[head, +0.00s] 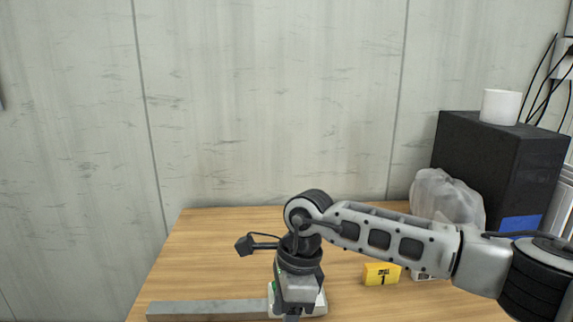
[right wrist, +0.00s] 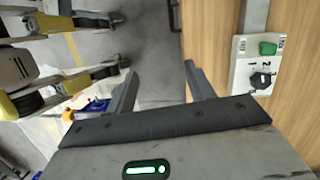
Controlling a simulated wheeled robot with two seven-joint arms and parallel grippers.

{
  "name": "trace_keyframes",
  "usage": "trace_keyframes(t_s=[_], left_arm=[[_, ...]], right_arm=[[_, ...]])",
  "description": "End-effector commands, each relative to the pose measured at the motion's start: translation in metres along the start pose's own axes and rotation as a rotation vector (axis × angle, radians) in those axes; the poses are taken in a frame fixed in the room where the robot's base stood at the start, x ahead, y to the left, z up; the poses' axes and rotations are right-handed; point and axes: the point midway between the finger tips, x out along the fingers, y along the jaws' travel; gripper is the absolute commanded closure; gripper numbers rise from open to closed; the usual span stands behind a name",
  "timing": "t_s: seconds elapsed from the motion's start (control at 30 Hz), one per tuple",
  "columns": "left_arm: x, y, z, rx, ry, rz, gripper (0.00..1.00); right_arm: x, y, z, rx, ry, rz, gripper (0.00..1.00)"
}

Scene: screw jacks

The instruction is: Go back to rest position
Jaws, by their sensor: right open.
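My right arm reaches in from the right in the head view and bends down at the wrist, with the right gripper (head: 293,316) low at the bottom edge, over the front of the table (head: 210,250). In the right wrist view the right gripper (right wrist: 161,74) has its two fingers spread apart with nothing between them. A white control box (right wrist: 254,64) with a green button and a black knob lies on the wood to the right of the fingers. In the head view this box (head: 319,304) is mostly hidden behind the gripper. My left gripper is not in view.
A grey metal bar (head: 205,310) runs left from the box. A yellow block (head: 381,274), a clear plastic bag (head: 447,199) and a black cabinet (head: 480,152) with a white roll (head: 500,106) stand to the right. Yellow-and-grey equipment (right wrist: 28,104) is beside the table. The table's back left is clear.

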Motion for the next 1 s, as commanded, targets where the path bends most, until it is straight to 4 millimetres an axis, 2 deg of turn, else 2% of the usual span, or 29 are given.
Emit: trace_keyframes(t_s=[0.1,0.17,0.27,0.33,0.4,0.5,0.57,0.67,0.77,0.87,0.9,1.0], left_arm=[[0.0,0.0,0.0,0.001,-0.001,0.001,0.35],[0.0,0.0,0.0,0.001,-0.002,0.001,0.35],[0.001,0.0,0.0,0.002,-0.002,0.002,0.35],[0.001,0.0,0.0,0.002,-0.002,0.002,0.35],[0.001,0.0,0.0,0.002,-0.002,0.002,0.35],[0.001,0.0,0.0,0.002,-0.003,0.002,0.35],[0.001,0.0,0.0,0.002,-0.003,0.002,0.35],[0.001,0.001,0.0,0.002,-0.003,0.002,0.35],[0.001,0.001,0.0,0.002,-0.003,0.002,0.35],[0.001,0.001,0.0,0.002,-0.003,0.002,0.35],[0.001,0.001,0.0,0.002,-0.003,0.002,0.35],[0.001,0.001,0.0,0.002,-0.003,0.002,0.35]], right_arm=[[0.022,0.024,0.035,0.028,-0.182,0.083,0.47],[0.031,0.038,0.056,0.055,-0.292,0.134,0.47],[0.037,0.066,0.099,0.139,-0.533,0.25,0.47],[0.032,0.085,0.129,0.239,-0.736,0.356,0.47],[0.017,0.098,0.154,0.382,-0.961,0.48,0.47],[-0.012,0.099,0.169,0.648,-1.273,0.67,0.47],[-0.027,0.091,0.164,0.831,-1.44,0.785,0.47],[-0.038,0.068,0.133,1.175,-1.686,0.971,0.47],[-0.025,0.046,0.08,1.563,-1.882,1.144,0.47],[0.011,0.039,0.015,1.984,-2.021,1.298,0.47],[0.029,0.042,-0.009,-1.983,1.903,-1.248,0.47],[0.076,0.061,-0.065,-1.888,1.568,-1.08,0.47]])
